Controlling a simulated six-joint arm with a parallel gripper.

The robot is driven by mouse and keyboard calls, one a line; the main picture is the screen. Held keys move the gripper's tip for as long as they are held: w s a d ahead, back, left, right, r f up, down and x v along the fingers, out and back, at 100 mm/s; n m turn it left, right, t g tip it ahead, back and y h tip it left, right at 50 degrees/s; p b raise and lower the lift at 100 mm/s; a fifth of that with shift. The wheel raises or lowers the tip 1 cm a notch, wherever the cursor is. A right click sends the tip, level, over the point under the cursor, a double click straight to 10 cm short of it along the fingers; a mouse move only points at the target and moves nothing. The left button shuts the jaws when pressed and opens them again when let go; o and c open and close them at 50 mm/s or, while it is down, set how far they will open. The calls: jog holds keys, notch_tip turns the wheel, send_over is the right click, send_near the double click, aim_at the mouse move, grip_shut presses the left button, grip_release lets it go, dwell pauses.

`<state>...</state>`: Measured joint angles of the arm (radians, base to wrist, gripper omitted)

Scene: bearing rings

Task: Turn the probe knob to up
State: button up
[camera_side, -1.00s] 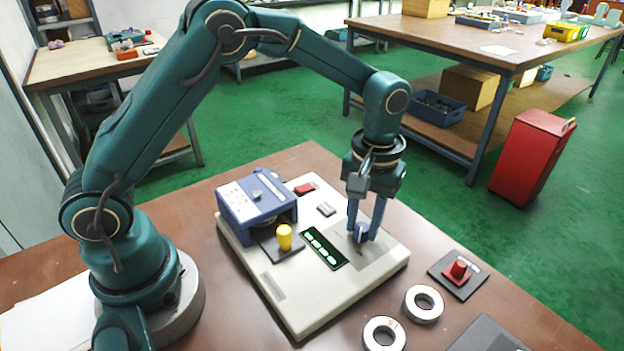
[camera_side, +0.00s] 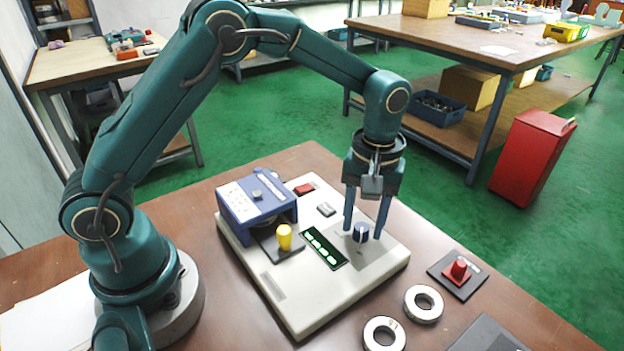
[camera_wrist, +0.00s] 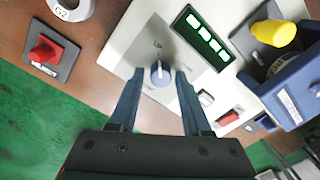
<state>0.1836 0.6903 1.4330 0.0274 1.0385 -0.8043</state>
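The probe knob is the small blue knob (camera_side: 361,232) on a grey patch of the white instrument (camera_side: 300,313). It also shows in the wrist view (camera_wrist: 160,73), with a pale pointer line on its top and a small mark on the panel near it. My gripper (camera_side: 365,233) is over the knob with its two blue fingers spread, one on each side. In the wrist view, my gripper (camera_wrist: 157,90) is open, with gaps between the fingers and the knob. It holds nothing.
The instrument also bears a green lit display (camera_side: 324,248), a yellow knob (camera_side: 284,237), a blue housing (camera_side: 257,203) and a red switch (camera_side: 305,188). A red knob on a dark plate (camera_side: 458,270) and metal rings (camera_side: 424,304) lie to the right on the table.

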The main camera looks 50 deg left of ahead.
aim_at(364, 226)
jog(key=shift+o, duration=0.3)
jog(key=shift+r, duration=2.55)
jog(key=shift+w+r, duration=0.1)
jog(key=shift+r, duration=0.05)
jog(key=s+a+r+t, duration=0.4)
jog(key=s+r, duration=0.3)
jog(key=r, duration=0.4)
jog(key=s+a+f+m+t, duration=0.1)
jog(key=s+f+m, duration=0.3)
jog(key=s+m, duration=0.3)
jog(key=s, duration=0.2)
jog(key=shift+s+a+f+t, duration=0.3)
jog(key=shift+t, duration=0.1)
